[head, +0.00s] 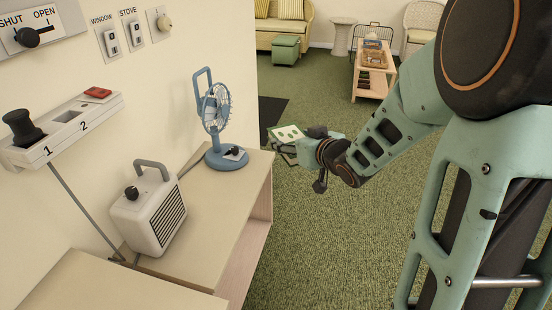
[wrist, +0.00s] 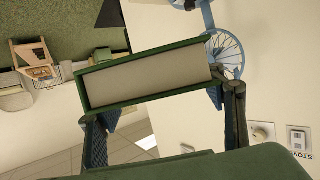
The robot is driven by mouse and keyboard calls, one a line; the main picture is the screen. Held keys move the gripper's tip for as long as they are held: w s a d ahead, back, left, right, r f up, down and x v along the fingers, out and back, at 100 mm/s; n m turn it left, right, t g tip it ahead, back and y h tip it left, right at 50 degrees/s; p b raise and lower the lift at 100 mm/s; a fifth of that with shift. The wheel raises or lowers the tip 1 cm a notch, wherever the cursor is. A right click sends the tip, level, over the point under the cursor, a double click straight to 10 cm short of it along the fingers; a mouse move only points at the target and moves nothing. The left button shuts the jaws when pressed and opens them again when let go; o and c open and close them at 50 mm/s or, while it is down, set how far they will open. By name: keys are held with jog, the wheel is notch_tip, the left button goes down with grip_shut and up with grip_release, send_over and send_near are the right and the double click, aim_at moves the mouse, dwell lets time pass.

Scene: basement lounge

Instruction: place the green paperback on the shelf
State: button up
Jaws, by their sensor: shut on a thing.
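The green paperback (head: 287,133) is in my gripper, beyond the blue fan and out over the carpet, clear of the furniture. My gripper (head: 302,145) is shut on it. In the wrist view the paperback (wrist: 150,78) shows its pale page edges framed by green covers, slightly tilted, between the two dark fingers of my gripper (wrist: 166,112). A white wall shelf (head: 60,135) marked 1 and 2 is at the left.
A blue fan (head: 216,120) and a white heater (head: 150,212) stand on a pale wooden cabinet (head: 205,195) with an open side. Wall switches (head: 122,35) are above. Open carpet (head: 320,230) lies right of the cabinet.

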jog(key=shift+w+d+r+m+t+h, duration=0.15)
jog(key=shift+w+d+r+m+h, duration=0.1)
jog(key=shift+d+m+h, duration=0.3)
jog(key=shift+w+d+r+m+t+h, duration=0.15)
jog(key=shift+w+d+m+h, duration=0.05)
jog(key=shift+d+m+h, duration=0.3)
jog(key=shift+d+r+m+h, duration=0.1)
jog(key=shift+d+m+h, duration=0.9)
jog(key=shift+h, duration=0.25)
